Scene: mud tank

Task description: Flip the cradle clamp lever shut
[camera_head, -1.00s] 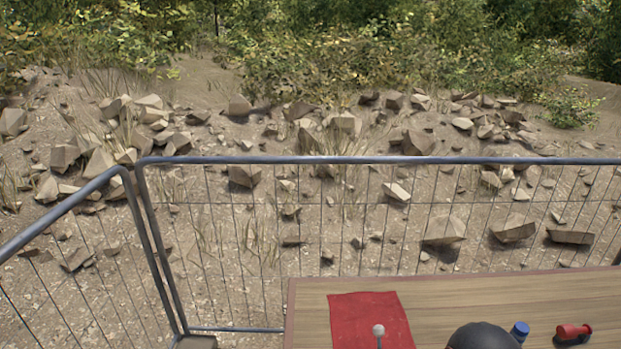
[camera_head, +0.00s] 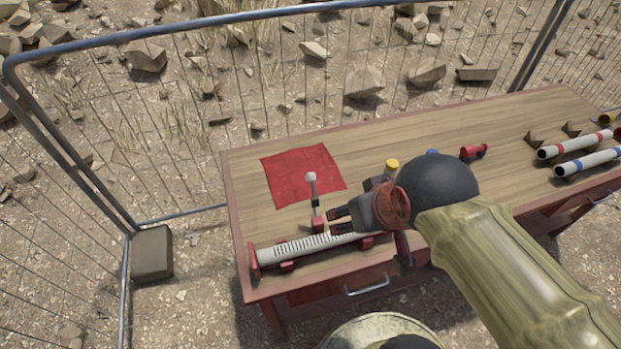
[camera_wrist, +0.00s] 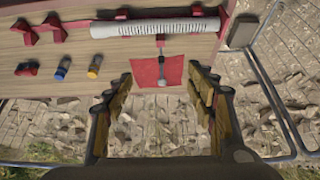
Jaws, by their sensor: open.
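The clamp lever (camera_head: 314,190) stands upright with a pale round knob on top and a red foot at the cradle's far side. The cradle (camera_head: 254,261) is red and carries a white ribbed tube (camera_head: 305,249). My gripper (camera_head: 332,220) is open and empty, just right of the lever in the head view, apart from it as far as I can tell. In the wrist view the lever (camera_wrist: 161,56) shows between the fingers of my gripper (camera_wrist: 160,72), with its knob towards me. My arm hides the tube's right end in the head view.
A red cloth (camera_head: 300,172) lies on the wooden table (camera_head: 400,150) behind the lever. Yellow (camera_head: 392,165), blue (camera_wrist: 63,68) and red (camera_head: 473,151) capped pieces lie nearby. Two banded white tubes (camera_head: 585,160) rest at the right. A wire fence (camera_head: 200,110) stands behind.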

